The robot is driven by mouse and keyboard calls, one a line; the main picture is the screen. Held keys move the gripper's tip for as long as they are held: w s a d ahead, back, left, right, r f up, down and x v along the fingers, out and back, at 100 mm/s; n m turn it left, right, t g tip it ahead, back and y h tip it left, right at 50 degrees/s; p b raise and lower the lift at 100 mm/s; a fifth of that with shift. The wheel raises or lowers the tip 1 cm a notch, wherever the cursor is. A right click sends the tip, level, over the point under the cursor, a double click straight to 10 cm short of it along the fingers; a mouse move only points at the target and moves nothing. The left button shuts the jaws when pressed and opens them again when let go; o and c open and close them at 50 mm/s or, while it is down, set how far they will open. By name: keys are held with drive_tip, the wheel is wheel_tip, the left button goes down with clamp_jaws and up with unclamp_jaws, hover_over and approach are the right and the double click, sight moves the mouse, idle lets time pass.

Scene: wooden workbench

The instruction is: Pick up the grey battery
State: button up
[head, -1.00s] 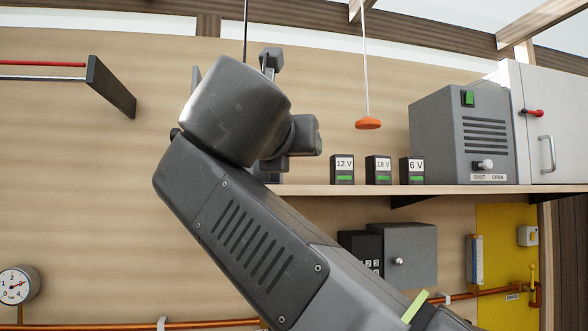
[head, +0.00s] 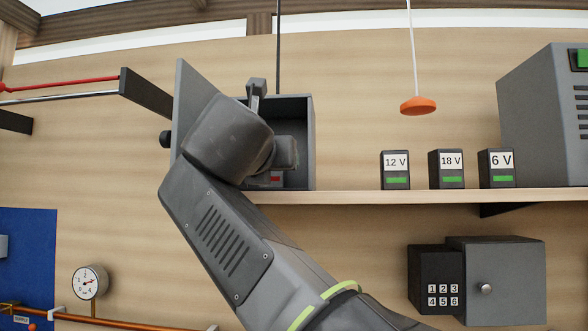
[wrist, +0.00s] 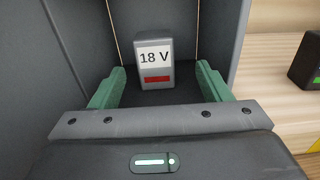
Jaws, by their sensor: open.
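A grey battery (wrist: 153,57) stands upright inside an open grey box, with a white "18 V" label and a red strip. In the wrist view, the green fingers of my gripper (wrist: 161,70) are spread at the box opening. The battery is beyond and between them, with gaps at both sides; nothing is held. In the head view, my arm covers much of the box (head: 308,135), and only a small red-marked part of the battery (head: 276,180) shows. My fingers are hidden there.
Dark batteries with green strips, marked 12 V (head: 396,170), 18 V (head: 447,169) and 6 V (head: 496,168), stand right of the box on the shelf (head: 400,197). An orange disc (head: 418,106) hangs above. The box door (head: 188,90) stands open at left.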

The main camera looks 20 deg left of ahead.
drive_tip(key=shift+x, duration=1.25)
drive_tip(key=x, duration=0.1)
drive_tip(key=p+x, duration=0.1)
drive_tip(key=x, duration=0.3)
drive_tip(key=shift+a+p, duration=0.35)
drive_tip(key=shift+c, duration=0.4)
drive_tip(key=c, duration=1.2)
drive_tip(key=shift+o, duration=0.2)
drive_tip(key=shift+r, duration=0.2)
